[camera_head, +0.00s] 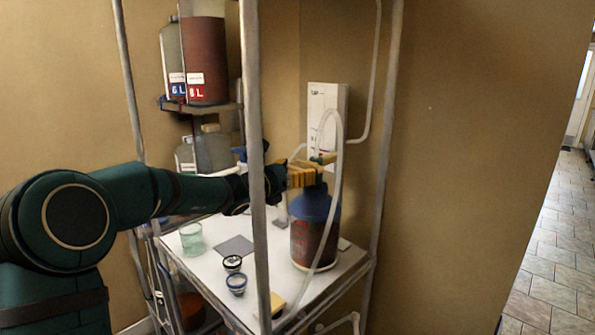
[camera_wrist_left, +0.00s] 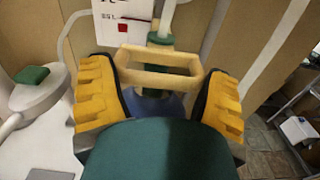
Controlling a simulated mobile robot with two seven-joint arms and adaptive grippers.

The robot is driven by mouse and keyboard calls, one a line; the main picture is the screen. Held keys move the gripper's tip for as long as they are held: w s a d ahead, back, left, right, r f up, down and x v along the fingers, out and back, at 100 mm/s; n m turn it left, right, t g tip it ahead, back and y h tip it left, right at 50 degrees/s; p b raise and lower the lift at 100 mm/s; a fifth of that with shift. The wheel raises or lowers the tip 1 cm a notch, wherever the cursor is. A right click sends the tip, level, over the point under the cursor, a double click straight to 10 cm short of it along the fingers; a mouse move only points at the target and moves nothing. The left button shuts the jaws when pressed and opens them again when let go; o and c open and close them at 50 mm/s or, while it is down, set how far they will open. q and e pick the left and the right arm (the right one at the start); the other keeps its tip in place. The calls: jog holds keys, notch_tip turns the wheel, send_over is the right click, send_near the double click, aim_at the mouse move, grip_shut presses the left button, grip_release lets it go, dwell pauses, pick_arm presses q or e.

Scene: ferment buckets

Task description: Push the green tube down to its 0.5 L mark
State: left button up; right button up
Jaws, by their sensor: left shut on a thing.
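The green tube (camera_head: 323,158) stands at the neck of a jug (camera_head: 313,232) with blue shoulders and a dark red lower body. In the left wrist view, the green tube (camera_wrist_left: 160,39) shows behind a tan rectangular handle (camera_wrist_left: 158,79), with more green below it. A pale hose rises from its top. My left gripper (camera_head: 303,174) has yellow fingers and is at the jug's top. In the left wrist view its fingers (camera_wrist_left: 160,72) are on both sides of the tan handle and shut on it. I cannot read any mark on the tube. My right gripper is not in view.
A metal rack post (camera_head: 256,200) stands in front of my left wrist. The white shelf (camera_head: 205,258) holds a glass beaker (camera_head: 192,240), a grey pad (camera_head: 234,246) and two small round jars (camera_head: 236,283). A white wall box (camera_head: 318,105) is behind. Large jugs (camera_head: 206,60) stand on an upper shelf.

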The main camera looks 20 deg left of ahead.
pick_arm(q)
jog(key=o, duration=0.9)
jog(key=shift+a, duration=0.1)
jog(key=shift+o, duration=1.2)
jog(key=shift+w+f, duration=0.1)
jog(key=shift+w, duration=0.15)
jog(key=shift+s, duration=0.2)
jog(key=v, duration=1.1)
jog(key=shift+s+a, duration=0.15)
jog(key=shift+s, duration=0.15)
